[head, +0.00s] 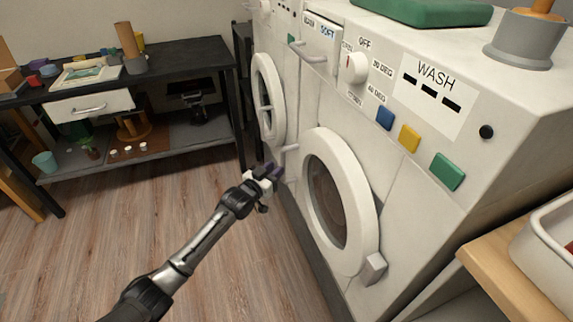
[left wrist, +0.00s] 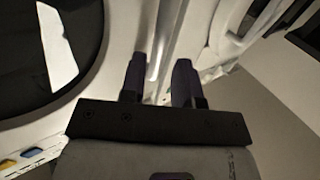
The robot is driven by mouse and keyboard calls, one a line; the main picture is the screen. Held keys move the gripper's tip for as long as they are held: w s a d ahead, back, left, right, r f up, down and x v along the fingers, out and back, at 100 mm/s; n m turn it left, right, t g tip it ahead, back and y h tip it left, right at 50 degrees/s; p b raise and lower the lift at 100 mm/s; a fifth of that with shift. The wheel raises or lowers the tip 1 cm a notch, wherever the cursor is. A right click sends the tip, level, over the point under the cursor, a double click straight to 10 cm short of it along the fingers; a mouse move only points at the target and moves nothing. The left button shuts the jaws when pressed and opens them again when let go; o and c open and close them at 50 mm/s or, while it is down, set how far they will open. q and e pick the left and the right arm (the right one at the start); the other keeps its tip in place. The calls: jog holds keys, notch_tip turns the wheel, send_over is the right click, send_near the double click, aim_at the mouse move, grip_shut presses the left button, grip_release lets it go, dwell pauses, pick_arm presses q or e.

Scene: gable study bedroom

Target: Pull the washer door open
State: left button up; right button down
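The washer (head: 405,195) has a round white door (head: 366,215) with a dark window, and the door looks shut. A pale grey block (head: 375,268) sits at the door's lower right rim. My left gripper (head: 272,171) is just left of the door, low in front of the machines. In the left wrist view my left gripper (left wrist: 158,80) has its two dark fingers apart. A pale bar shows in the gap between them; I cannot tell whether they touch it. The washer door (left wrist: 100,45) fills the left of that view. My right gripper is not in view.
A second machine with a round door (head: 268,100) stands beyond the washer, with a short bar (head: 290,148) near its lower right. A black workbench (head: 185,60) stands at the back left. A wooden surface (head: 500,285) is at the lower right. The wooden floor (head: 100,240) is clear.

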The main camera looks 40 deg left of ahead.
aim_at(282, 163)
pick_arm(q)
jog(key=w+b, duration=0.2)
jog(key=w, duration=0.3)
jog(key=shift+f, duration=0.15)
jog(key=shift+w+a+b, duration=0.1)
jog(key=shift+w+b, duration=0.55)
jog(key=shift+w, duration=0.25)
grip_shut()
